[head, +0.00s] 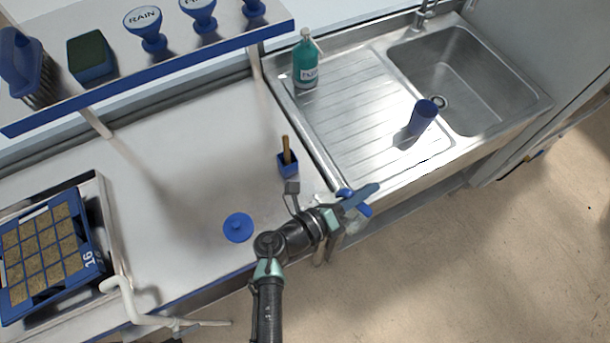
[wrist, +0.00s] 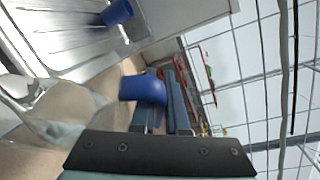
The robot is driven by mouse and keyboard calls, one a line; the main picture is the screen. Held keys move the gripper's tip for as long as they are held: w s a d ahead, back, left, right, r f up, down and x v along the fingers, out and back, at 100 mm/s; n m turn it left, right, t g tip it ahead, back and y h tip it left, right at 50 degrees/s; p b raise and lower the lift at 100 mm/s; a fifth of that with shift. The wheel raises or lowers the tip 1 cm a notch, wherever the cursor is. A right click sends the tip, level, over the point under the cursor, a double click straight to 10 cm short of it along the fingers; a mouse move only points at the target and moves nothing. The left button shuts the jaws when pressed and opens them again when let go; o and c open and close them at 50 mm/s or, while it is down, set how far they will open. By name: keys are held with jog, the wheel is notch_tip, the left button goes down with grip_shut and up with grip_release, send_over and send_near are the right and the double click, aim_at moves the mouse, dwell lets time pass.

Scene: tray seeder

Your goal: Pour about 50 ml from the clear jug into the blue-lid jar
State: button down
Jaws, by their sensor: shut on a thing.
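My gripper (head: 357,200) is over the front edge of the counter, near the sink unit. It is shut on the blue handle (wrist: 143,88) of a clear jug. The jug's see-through body (wrist: 65,112) shows blurred at the left in the wrist view; how full it is and its exact tilt cannot be told. In the head view my gripper and arm largely hide the jug. A round blue lid (head: 238,227) with a knob is on the counter, left of my gripper. I cannot make out a jar body under or beside it.
A blue pot (head: 288,164) with a wooden stick stands behind my gripper. A blue cylinder (head: 422,118) and a teal bottle (head: 305,62) stand on the steel drainboard (head: 350,110). A seed tray (head: 88,258) is at the left; a shelf (head: 180,64) runs above.

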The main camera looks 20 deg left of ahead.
jog(key=shift+w+a+r+n+h, duration=0.1)
jog(key=shift+a+r+n+h, duration=0.25)
jog(key=shift+a, duration=0.2)
dwell(1.4)
jog(key=d+f+m+g+y+b, duration=0.1)
jog(key=d+f+m+y+b, duration=0.1)
jog(key=d+f+m, duration=0.4)
notch_tip(320, 180, down, 3)
jog(key=shift+s+r+y+b, duration=0.1)
jog(key=shift+s+y+b, duration=0.3)
jog(key=shift+y, duration=0.25)
jog(key=shift+d, duration=0.15)
dwell(1.3)
jog(key=d+f+m+y+b, duration=0.2)
jog(key=d+f+m, duration=0.1)
jog(key=d+f, duration=0.1)
jog(key=shift+s+d+f+m+y, duration=0.25)
jog(key=shift+s+f+m+y, duration=0.05)
jog(key=shift+s+m+y, duration=0.1)
